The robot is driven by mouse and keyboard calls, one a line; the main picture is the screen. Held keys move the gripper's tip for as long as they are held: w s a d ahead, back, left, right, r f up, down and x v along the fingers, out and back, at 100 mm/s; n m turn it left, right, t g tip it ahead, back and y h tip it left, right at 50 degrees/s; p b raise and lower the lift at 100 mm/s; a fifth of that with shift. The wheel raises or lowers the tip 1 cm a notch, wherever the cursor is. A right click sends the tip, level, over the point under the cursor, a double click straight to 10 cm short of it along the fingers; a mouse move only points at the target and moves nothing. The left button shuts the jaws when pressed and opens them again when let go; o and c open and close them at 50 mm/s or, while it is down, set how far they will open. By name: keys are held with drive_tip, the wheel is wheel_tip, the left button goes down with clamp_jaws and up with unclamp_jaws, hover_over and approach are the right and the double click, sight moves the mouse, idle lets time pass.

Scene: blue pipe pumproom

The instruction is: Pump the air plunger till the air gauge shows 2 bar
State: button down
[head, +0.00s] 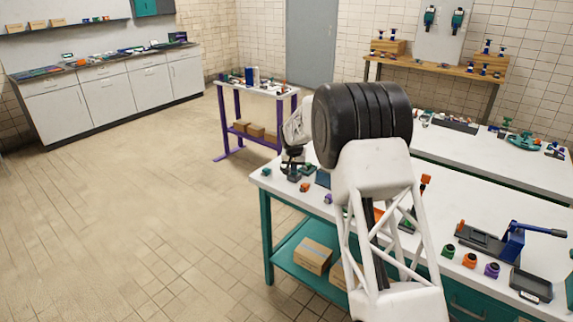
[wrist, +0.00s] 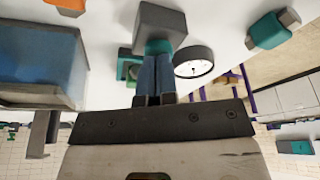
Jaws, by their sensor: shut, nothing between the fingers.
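My gripper (wrist: 156,62) is shut and empty, its two fingers side by side in the wrist view. Its tips are at a teal part below a dark grey block (wrist: 160,18); I cannot tell if they touch it. This looks like the pump, with the plunger mostly hidden behind the fingers. A round white gauge (wrist: 193,62) with a dark rim is just right of the fingers. Its needle is too small to read. In the head view, my gripper (head: 293,154) is low over the far left corner of the white-topped bench (head: 262,178), and the gauge cannot be made out.
In the wrist view, a teal-and-grey part (wrist: 272,30) lies to the right and a blue bin-like object (wrist: 40,62) to the left. In the head view, a blue-handled press (head: 513,240) and several coloured knobs stand at the right. My arm hides the bench's middle.

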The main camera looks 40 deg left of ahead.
wheel_tip(320, 180, up, 8)
idle(1.0)
drive_tip(key=shift+d, duration=0.1)
idle(0.5)
